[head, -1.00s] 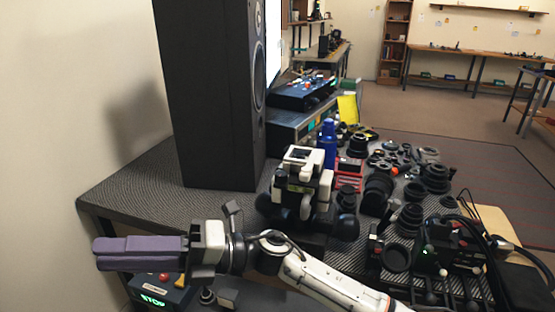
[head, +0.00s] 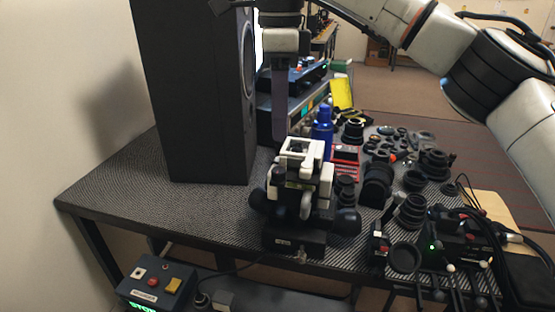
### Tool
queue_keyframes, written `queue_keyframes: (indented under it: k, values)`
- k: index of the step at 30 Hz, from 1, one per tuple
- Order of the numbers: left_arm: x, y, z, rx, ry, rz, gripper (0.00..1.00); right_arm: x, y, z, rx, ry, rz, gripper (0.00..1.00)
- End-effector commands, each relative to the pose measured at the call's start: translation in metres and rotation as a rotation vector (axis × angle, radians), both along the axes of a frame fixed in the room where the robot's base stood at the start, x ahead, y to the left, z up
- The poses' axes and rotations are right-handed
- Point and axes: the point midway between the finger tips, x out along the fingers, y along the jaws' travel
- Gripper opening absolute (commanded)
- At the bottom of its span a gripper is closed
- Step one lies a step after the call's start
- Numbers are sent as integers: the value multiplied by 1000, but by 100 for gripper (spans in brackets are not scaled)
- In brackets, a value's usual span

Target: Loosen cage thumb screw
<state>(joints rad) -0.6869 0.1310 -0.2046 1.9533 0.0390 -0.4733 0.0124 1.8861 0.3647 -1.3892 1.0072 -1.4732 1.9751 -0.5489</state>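A black-and-white device (head: 297,187), perhaps the cage assembly, stands upright on the dark patterned table. It has a square opening on top, round black knobs at its sides and a labelled black base. A small metallic knob (head: 301,256) shows at the base's front edge; I cannot tell whether it is the thumb screw. My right gripper (head: 279,140) points down with its purple fingers just behind and above the device's top left, seemingly apart from it. The fingers overlap in this view, so their opening is hidden. My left gripper is out of view.
A tall black speaker (head: 190,100) stands left of the device. A blue bottle (head: 322,135), a red case (head: 346,157) and several lens parts (head: 377,185) crowd the right. A control box (head: 158,284) sits low in front. The table's left part is clear.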

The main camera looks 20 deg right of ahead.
Motion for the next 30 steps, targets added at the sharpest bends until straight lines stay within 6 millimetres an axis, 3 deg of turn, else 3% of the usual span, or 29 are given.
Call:
queue_keyframes:
  k: [9, 15, 26, 30]
  values:
    - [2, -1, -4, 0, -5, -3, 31, -1, 0, -62, 3, 5, 1, 29]
    - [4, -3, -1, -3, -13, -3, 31, -1, 1, -86, 4, 4, 2, 29]
    - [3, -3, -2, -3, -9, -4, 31, -1, 1, -93, 5, 2, 1, 29]
    - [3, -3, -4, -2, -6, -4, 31, -1, 1, -93, 5, 2, 1, 11]
